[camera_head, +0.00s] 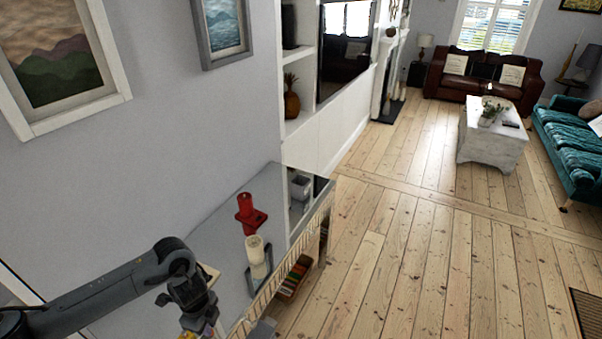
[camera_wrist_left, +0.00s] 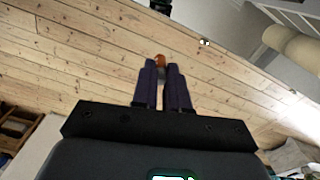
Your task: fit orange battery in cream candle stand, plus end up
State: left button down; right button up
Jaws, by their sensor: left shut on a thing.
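My left gripper (camera_head: 205,328) is low in the head view, over the near part of the grey cabinet top. In the left wrist view its two dark fingers (camera_wrist_left: 163,85) are shut on the orange battery (camera_wrist_left: 160,61), whose orange end shows between the fingertips. Which end is plus I cannot tell. The cream candle stand (camera_head: 255,248) stands upright on the cabinet top, to the right of and beyond the gripper, apart from it. A cream cylinder (camera_wrist_left: 292,48), likely the same stand, shows at the upper right of the wrist view. My right gripper is not in view.
A red stand (camera_head: 249,213) is just behind the cream one on the grey cabinet top (camera_head: 212,245). A wall bounds the left. A shelf with books (camera_head: 295,277) is below the right edge. Floorboards (camera_head: 390,270) are open to the right.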

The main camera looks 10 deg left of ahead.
pick_arm(q)
jog(key=w+d+r+n, duration=0.6)
jog(key=w+d+r, duration=0.35)
jog(key=d, duration=0.25)
jog(key=s+r+n+p, duration=1)
jog(key=s+n+p, duration=0.2)
jog(key=p, duration=0.4)
jog(key=shift+r, duration=0.4)
